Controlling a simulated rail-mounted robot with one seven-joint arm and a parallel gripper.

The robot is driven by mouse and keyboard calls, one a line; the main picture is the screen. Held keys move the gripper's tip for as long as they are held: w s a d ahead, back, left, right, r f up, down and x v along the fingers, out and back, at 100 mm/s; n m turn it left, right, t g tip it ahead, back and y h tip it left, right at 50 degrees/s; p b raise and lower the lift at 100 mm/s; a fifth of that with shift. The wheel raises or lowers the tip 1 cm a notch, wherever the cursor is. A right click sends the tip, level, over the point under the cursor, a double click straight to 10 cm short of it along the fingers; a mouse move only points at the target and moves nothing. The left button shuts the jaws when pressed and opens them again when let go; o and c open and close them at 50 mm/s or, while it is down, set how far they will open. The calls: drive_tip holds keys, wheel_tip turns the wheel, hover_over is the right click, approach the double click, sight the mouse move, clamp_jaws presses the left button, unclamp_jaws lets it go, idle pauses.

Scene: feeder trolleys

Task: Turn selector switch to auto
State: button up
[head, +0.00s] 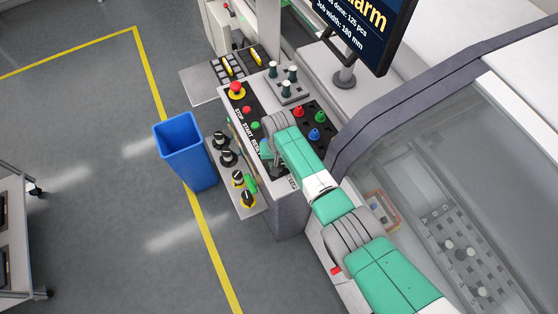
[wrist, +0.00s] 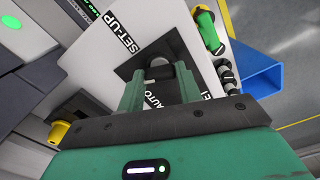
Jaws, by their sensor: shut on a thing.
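The selector switch (wrist: 160,68) is a dark knob on a black plate, between my fingertips in the wrist view. A white panel around it carries the label SET-UP (wrist: 126,35) on the upper left side and AUTO (wrist: 151,94) on the lower side, partly covered by a finger. My gripper (wrist: 158,80) is shut on the knob, one green finger on each side. Which way the knob points cannot be told, as the fingers cover much of it. In the head view my arm comes over the control console from the lower right and hides the switch.
The console has a red emergency stop (head: 236,90) and a row of black knobs (head: 228,157) on its left side. Coloured buttons (head: 315,134) and small posts (head: 291,72) stand near the arm. A blue bin (head: 180,140) is left of the console, with open floor beyond.

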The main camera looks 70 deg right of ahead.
sight(279, 164)
drive_tip(key=shift+n, duration=2)
drive_tip(key=o, duration=1)
wheel_tip(279, 164, up, 8)
drive_tip(key=shift+f+p, duration=0.1)
drive_tip(key=shift+p, duration=0.65)
